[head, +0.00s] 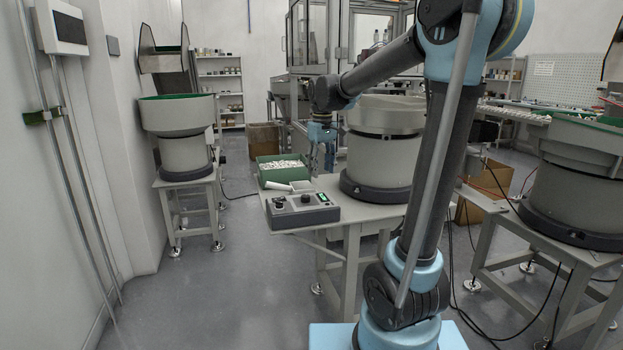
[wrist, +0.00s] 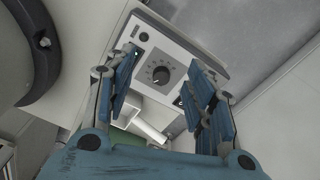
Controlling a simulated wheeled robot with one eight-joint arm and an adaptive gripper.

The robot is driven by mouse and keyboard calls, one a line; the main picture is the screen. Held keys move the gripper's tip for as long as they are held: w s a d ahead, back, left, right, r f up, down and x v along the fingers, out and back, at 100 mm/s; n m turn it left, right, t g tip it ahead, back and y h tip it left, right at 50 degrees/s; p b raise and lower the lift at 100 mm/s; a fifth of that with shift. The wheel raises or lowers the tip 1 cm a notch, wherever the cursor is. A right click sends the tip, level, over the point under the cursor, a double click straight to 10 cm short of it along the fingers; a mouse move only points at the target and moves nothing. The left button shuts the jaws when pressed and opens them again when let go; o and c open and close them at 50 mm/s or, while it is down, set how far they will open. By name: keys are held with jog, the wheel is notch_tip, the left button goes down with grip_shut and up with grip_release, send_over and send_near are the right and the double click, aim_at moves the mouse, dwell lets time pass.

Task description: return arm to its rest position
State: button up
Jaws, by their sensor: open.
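My gripper (head: 322,148) hangs fingers-down above the table, near the green bin, at the end of my raised arm. In the wrist view my gripper (wrist: 165,105) has its two blue fingers spread apart, with nothing between them. Beyond the fingers is the grey control box (wrist: 180,50) with a black dial. In the head view the control box (head: 300,210) sits at the table's front left corner, with a small green display. The gripper is above the box and apart from it.
A green bin (head: 270,175) of white parts stands behind the control box, with a white scoop-like piece (head: 290,186) by its front. A bowl feeder (head: 383,155) stands right of my gripper. Other feeders stand at left (head: 180,130) and right (head: 580,180). The floor at front left is clear.

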jog(key=s+d+f+m, duration=0.2)
jog(key=s+d+f, duration=0.1)
jog(key=s+d, duration=0.3)
jog(key=s+d+f+m, duration=0.1)
jog(key=s+d+f, duration=0.1)
jog(key=s+d, duration=0.45)
jog(key=s+d+f+m+t, duration=0.1)
jog(key=s+f+m, duration=0.1)
jog(key=s+f, duration=0.4)
jog(key=s+d+f+m, duration=0.2)
jog(key=s+f, duration=0.4)
jog(key=s, duration=0.2)
jog(key=shift+s+d+t, duration=0.25)
jog(key=shift+d+t, duration=0.05)
jog(key=shift+t, duration=0.1)
